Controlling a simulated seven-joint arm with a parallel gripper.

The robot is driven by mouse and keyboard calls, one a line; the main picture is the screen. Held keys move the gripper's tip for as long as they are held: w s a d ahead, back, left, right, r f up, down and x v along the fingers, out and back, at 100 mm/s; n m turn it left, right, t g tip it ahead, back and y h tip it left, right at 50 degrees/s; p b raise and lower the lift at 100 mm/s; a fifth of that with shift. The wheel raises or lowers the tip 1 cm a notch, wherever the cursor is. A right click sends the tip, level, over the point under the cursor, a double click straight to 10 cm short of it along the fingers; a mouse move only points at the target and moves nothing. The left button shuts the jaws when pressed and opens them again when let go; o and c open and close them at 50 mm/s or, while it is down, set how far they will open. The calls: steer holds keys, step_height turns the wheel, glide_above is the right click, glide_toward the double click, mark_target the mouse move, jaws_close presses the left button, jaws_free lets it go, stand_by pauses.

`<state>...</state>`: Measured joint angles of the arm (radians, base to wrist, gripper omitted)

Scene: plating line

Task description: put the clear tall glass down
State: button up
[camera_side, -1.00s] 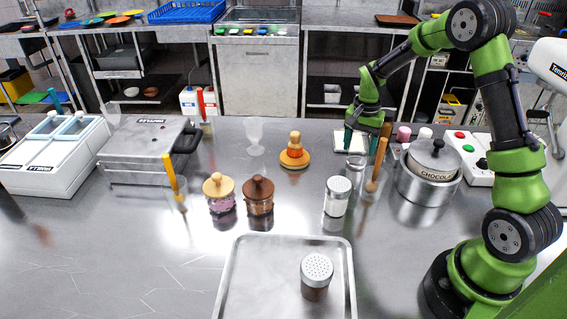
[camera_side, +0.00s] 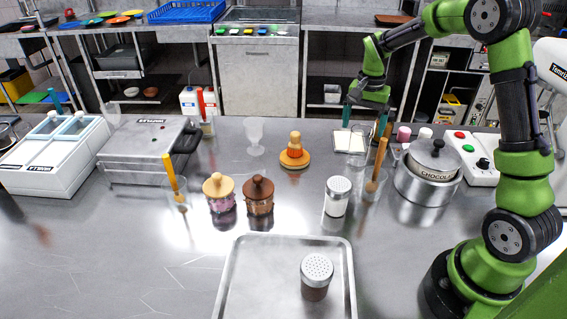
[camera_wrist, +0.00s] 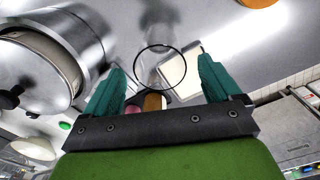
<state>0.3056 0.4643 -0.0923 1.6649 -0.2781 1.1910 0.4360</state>
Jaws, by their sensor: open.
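The clear tall glass (camera_side: 357,152) stands upright on the steel counter, by a white square pad (camera_side: 343,140) left of the pot. In the wrist view its round rim (camera_wrist: 160,68) shows between my fingers, with the pad beside it. My gripper (camera_side: 364,119) is open, pointing down above the glass, with its teal fingers apart. In the wrist view the open gripper (camera_wrist: 162,66) has a finger on either side of the rim. I see no grip on the glass.
A chocolate pot (camera_side: 428,190) stands close on the right. A glass with a wooden-handled utensil (camera_side: 379,160) and a metal-topped shaker (camera_side: 337,197) stand in front. An orange-and-yellow stacked item (camera_side: 295,153) and a clear goblet (camera_side: 254,136) are to the left. A tray (camera_side: 245,270) lies at the front.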

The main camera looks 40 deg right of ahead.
steer(key=s+a+r+n+t, duration=0.4)
steer(key=s+a+r, duration=0.3)
steer(key=a+r, duration=0.5)
steer(key=s+a+r+n+t+y, duration=0.1)
steer(key=s+a+n, duration=0.4)
steer(key=s, duration=0.5)
steer(key=shift+s+a+r+t+y, duration=0.2)
steer(key=shift+a+t+y, duration=0.3)
steer(key=shift+a+t, duration=0.7)
